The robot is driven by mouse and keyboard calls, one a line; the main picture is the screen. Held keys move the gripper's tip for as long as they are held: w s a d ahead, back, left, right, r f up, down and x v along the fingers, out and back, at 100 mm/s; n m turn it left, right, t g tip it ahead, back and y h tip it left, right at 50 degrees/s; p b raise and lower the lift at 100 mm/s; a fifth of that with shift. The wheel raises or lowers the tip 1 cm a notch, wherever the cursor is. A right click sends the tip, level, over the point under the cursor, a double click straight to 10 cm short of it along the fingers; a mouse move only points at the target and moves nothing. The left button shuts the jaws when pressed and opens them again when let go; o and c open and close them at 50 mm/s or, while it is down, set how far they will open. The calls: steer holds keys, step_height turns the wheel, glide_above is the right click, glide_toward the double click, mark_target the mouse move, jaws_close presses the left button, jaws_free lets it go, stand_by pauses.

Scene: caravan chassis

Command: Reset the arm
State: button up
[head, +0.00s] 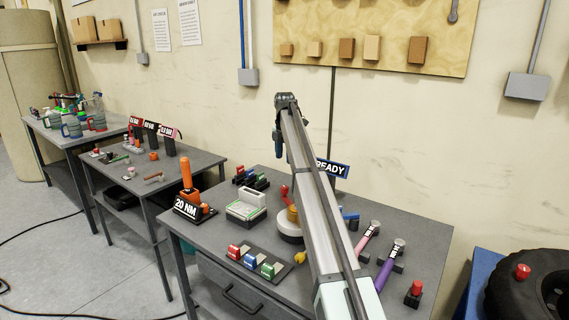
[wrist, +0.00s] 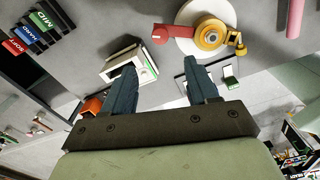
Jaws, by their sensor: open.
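My gripper (wrist: 158,66) shows in the wrist view with its two dark fingers spread apart. Nothing is between them. It is above the grey workbench (head: 402,231), apart from the things on it. A white disc with a yellow ring and a red part (wrist: 208,34) lies beyond the fingers in the wrist view. The disc (head: 289,226) is partly hidden behind my arm in the head view.
The bench holds a tray of coloured blocks (head: 258,262), a white-topped box (head: 246,207), an orange tool by a "20 NM" sign (head: 187,207) and a purple-handled tool (head: 386,270). A "READY" sign (head: 331,168) stands behind my arm. A tyre (head: 535,291) is at right.

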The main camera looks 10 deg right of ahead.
steer(key=shift+r, duration=0.25)
